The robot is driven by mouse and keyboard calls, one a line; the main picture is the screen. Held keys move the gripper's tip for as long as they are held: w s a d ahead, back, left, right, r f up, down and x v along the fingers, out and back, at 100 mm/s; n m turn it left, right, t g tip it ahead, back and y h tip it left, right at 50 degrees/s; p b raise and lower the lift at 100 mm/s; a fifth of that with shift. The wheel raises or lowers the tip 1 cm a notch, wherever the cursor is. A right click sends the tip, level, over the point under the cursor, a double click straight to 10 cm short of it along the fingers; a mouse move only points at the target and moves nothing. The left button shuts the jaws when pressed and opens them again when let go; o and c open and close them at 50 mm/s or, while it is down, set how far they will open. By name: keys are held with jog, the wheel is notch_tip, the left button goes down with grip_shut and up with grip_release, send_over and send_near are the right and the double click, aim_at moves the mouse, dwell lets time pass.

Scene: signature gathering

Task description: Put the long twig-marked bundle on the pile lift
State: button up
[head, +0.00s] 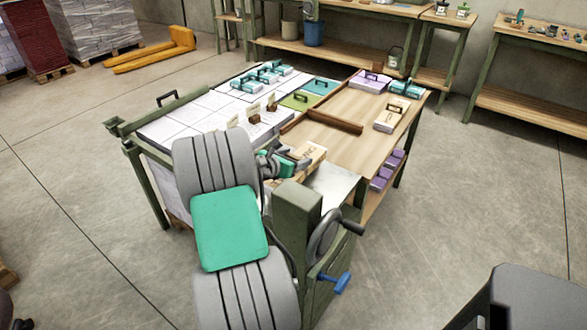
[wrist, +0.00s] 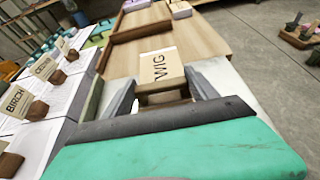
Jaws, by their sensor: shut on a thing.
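The pile lift has a pale metal plate (head: 340,183) beside a green post with a handwheel (head: 325,236). The bundle is close to the plate's far-left edge; I cannot tell whether they touch.
Paper stacks (head: 183,123) with wooden name tags lie left of the bundle. A brown wooden divider (head: 335,122) crosses the table. Another tan bundle (head: 388,118) and a purple one (head: 368,82) stand farther back. The wooden tabletop (head: 352,143) beyond the plate is mostly clear.

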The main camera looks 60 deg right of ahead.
jog(key=shift+w+a+f, duration=0.1)
jog(key=shift+w+f, duration=0.05)
jog(key=shift+f, duration=1.7)
jog(key=o, duration=1.9)
jog(key=shift+c, duration=0.2)
